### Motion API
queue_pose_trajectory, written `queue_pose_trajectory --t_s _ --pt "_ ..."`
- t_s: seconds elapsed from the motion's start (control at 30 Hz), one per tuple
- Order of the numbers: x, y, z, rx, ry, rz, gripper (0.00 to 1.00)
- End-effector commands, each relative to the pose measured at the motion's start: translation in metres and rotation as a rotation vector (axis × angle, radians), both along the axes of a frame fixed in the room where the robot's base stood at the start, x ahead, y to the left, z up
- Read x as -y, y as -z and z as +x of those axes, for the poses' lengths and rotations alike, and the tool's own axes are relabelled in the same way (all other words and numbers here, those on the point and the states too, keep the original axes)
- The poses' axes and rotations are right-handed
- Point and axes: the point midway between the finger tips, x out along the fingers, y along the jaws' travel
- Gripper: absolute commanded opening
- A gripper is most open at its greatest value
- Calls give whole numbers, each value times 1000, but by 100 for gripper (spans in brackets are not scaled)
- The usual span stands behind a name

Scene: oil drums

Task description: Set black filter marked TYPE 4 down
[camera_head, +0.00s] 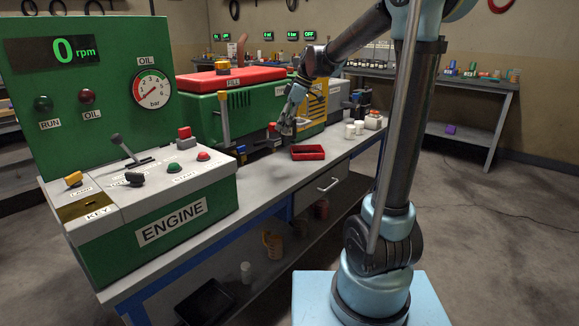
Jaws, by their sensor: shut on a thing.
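My gripper (288,127) points down over the workbench, just behind and left of the small red tray (307,153). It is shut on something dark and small. That fits the black filter, but I cannot read a TYPE 4 mark, and the fingers hide much of it. I cannot tell whether the held thing touches the bench top (270,172) or hangs just above it.
The green engine console (130,130) fills the left. A green machine with a red lid (231,79) stands behind the bench. White cups (350,131) stand right of the tray. A drawer (327,186) is below. A second bench (430,78) lines the back wall.

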Motion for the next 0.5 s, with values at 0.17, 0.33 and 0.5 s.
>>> queue_pose_trajectory --t_s 0.17,0.33,0.5 --pt "9 38 3 0 12 0 0" --pt "11 72 4 1 16 0 0" --pt "12 101 4 0 17 0 0"
